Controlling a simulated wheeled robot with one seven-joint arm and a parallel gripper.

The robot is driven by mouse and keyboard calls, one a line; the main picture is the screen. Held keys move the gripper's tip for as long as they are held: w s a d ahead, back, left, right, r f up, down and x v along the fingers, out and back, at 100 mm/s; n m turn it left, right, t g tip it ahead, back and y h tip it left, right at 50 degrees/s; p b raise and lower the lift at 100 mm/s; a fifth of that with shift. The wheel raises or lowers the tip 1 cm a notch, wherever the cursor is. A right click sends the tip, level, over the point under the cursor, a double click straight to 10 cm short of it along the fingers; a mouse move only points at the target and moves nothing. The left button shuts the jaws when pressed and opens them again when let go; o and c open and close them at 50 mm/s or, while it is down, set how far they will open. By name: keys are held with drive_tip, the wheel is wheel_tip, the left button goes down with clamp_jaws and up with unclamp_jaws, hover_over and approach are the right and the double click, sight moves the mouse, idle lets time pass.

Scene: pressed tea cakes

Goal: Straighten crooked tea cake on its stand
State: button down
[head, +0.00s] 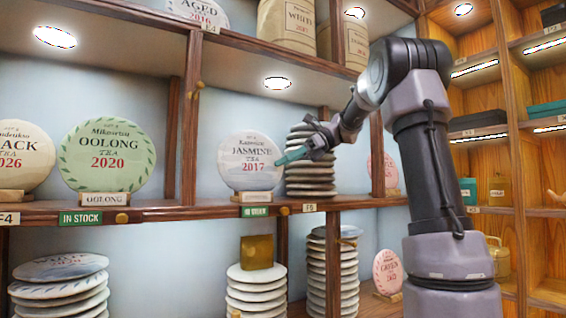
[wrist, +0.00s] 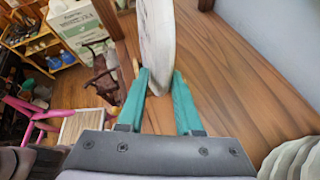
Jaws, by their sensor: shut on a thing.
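The pale round Jasmine 2017 tea cake (head: 250,172) stands upright on a small wooden stand (head: 252,196) on the middle shelf. Its print looks slightly tilted. My gripper (head: 287,158) reaches in from the right and is shut on the cake's right edge with its teal fingers. In the wrist view the cake (wrist: 157,45) shows edge-on as a pale disc between the two fingertips (wrist: 160,76). The stand's front is mostly clear in the head view.
A stack of tea cakes (head: 311,172) stands close on the right, behind my gripper. The green Oolong cake (head: 100,155) stands to the left. Wooden uprights (head: 187,105) divide the shelf (head: 150,213). In the wrist view, bare shelf board (wrist: 235,85) lies right of the cake.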

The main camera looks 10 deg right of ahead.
drive_tip(key=shift+f, duration=0.25)
idle(0.3)
unclamp_jaws()
idle(0.5)
drive_tip(key=shift+d, duration=0.1)
idle(0.5)
drive_tip(key=shift+w+d+r, duration=0.25)
drive_tip(key=shift+d+r, duration=0.2)
drive_tip(key=shift+d, duration=0.3)
drive_tip(key=shift+d, duration=0.1)
drive_tip(key=shift+w+d+r, duration=0.15)
drive_tip(key=shift+d+r, duration=0.05)
drive_tip(key=shift+d, duration=0.2)
drive_tip(key=shift+w+d+r, duration=0.1)
drive_tip(key=shift+d+r, duration=0.1)
drive_tip(key=shift+d, duration=0.2)
